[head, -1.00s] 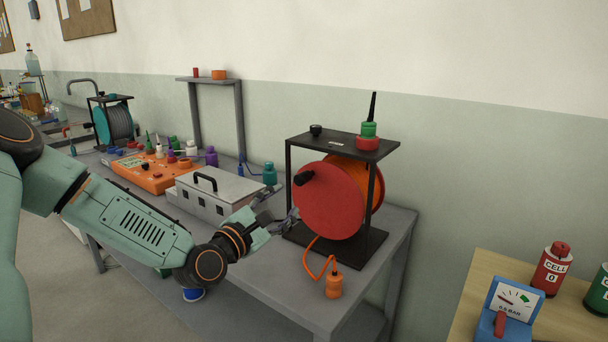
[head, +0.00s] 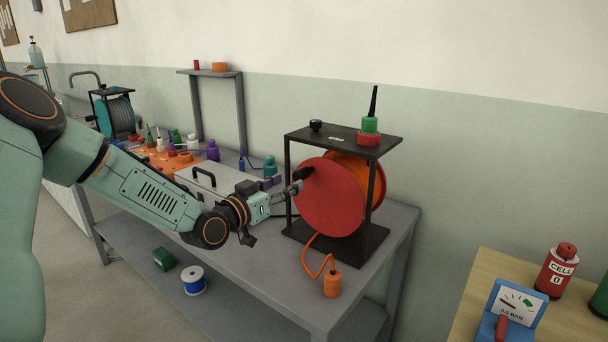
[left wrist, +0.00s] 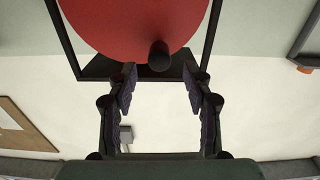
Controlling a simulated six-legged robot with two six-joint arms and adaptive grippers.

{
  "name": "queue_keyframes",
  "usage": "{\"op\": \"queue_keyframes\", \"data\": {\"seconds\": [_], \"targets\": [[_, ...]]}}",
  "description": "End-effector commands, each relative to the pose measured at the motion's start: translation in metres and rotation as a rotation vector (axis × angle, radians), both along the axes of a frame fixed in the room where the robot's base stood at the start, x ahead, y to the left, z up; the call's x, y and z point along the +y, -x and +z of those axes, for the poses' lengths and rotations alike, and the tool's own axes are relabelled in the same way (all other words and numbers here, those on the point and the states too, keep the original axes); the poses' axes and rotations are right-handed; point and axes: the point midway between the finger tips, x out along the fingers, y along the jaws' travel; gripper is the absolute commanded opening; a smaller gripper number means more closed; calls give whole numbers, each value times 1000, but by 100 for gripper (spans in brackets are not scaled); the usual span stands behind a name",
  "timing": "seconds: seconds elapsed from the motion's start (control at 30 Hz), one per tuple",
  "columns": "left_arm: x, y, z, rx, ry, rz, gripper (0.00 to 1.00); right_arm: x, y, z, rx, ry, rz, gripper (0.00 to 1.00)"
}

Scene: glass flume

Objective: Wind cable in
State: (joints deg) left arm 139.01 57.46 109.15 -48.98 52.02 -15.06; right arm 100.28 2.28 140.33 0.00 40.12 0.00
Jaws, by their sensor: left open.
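The cable reel has a red disc (head: 330,205) and an orange drum (head: 366,180) in a black frame (head: 350,250) on the grey bench. A black crank handle (head: 304,174) sticks out near the disc's upper left edge. Orange cable (head: 313,262) runs from the reel's bottom to an orange plug (head: 332,285) on the bench. My left gripper (head: 296,187) is close to the handle. In the left wrist view its fingers (left wrist: 160,88) are apart and the handle (left wrist: 159,56) lies between them in the picture, just past the tips, apparently untouched. My right gripper is out of view.
A grey case (head: 200,190) and an orange panel (head: 155,163) sit left of the reel. A green and red connector (head: 369,132) stands on the reel frame. A wooden table (head: 465,300) with a gauge (head: 507,305) is at right. The bench front near the plug is clear.

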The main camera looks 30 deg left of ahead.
Motion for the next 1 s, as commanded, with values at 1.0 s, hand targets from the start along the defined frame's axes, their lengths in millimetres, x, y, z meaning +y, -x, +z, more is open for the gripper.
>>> {"op": "queue_keyframes", "data": {"seconds": [1.0], "targets": [[-6,-76,-2,-7,-133,-1,50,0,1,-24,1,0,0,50]]}}
